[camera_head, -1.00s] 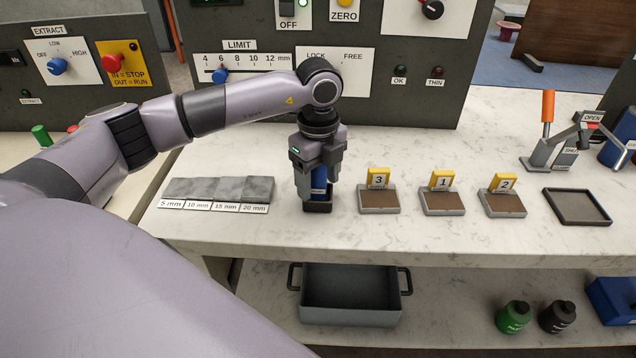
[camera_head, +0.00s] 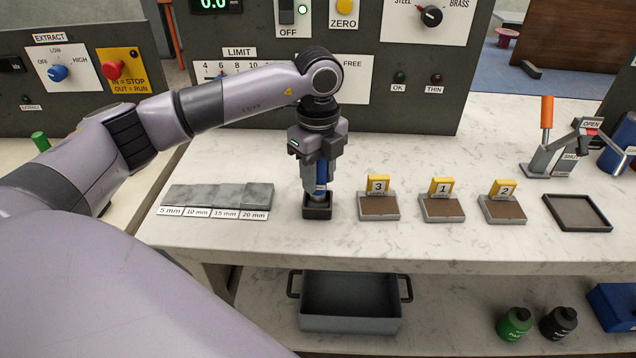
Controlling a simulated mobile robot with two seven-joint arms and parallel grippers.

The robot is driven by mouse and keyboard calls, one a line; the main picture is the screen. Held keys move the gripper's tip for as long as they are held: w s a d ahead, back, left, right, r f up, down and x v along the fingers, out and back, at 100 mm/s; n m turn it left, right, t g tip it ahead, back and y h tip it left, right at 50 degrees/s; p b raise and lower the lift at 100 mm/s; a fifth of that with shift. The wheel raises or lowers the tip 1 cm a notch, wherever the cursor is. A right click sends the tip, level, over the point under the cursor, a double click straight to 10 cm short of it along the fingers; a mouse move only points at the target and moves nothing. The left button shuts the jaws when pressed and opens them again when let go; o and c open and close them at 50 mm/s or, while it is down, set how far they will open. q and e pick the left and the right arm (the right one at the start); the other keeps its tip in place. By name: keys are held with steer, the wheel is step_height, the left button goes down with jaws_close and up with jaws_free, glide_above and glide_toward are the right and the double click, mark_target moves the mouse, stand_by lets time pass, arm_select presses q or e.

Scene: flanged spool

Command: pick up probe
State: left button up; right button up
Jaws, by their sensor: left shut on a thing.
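The probe (camera_head: 321,188) is a blue upright cylinder with a dark lower end. It stands over a small black holder (camera_head: 317,211) on the white marble bench. My left gripper (camera_head: 317,190) points down and is shut on the probe. The fingers hide part of the probe. The probe's lower end is at the holder's opening; I cannot tell whether it is clear of it. My right gripper is not in view.
Step blocks (camera_head: 218,195) marked 5 to 20 mm lie left of the holder. Brown plates (camera_head: 380,207) with yellow number tags stand to its right, then an empty dark tray (camera_head: 577,212) and an orange-handled clamp (camera_head: 547,112). A grey control panel (camera_head: 425,85) rises behind.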

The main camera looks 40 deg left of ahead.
arm_select(q)
step_height(320, 180, up, 10)
steer(key=shift+w+r, duration=0.1)
steer(key=shift+r, duration=0.1)
step_height(320, 180, up, 7)
steer(key=p, duration=0.1)
steer(key=shift+f, duration=0.15)
stand_by(0.9)
